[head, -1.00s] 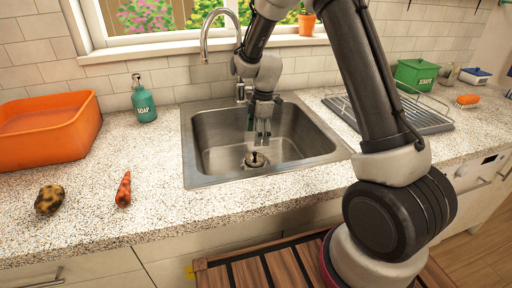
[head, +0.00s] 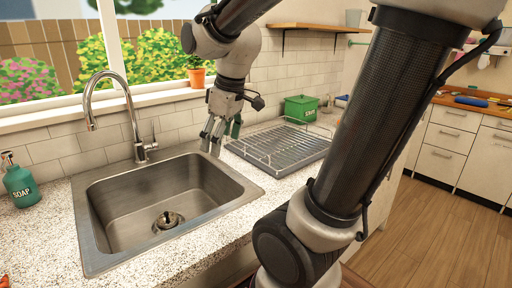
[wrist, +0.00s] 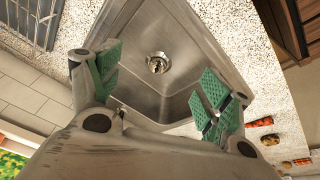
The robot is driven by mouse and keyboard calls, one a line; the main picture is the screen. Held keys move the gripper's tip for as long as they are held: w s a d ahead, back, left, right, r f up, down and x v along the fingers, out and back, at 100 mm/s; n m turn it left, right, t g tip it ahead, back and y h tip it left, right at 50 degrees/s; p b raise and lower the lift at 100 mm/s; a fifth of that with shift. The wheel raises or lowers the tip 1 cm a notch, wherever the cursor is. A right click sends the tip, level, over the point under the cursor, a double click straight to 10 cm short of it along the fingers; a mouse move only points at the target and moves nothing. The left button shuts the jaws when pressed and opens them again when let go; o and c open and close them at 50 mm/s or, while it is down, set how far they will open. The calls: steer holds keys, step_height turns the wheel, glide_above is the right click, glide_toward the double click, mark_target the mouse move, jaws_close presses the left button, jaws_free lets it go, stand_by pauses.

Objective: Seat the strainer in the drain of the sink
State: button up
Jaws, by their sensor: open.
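The steel sink (head: 150,193) is set in the speckled counter, and its drain (head: 158,226) is in the basin floor. A small metal strainer (head: 170,218) with dark parts lies at the drain; it also shows in the wrist view (wrist: 158,63). It looks to sit inside the drain ring, but I cannot tell whether it is fully down or level. My gripper (head: 222,137) is open and empty, above the right back side of the sink, apart from the strainer. In the wrist view its green-padded fingers (wrist: 160,85) are spread wide with nothing between them.
A curved faucet (head: 140,150) stands behind the sink. A dish rack (head: 283,144) and a green tin (head: 300,108) are to the right. A soap bottle (head: 20,182) stands at the left. A carrot (wrist: 259,123) lies on the counter.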

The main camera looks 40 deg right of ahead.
steer(key=s+d+m+t, duration=0.1)
steer(key=s+m, duration=0.4)
steer(key=s, duration=0.5)
steer(key=shift+s+d+r+m+h, duration=0.3)
steer(key=shift+s+d, duration=0.05)
steer(key=shift+d, duration=0.55)
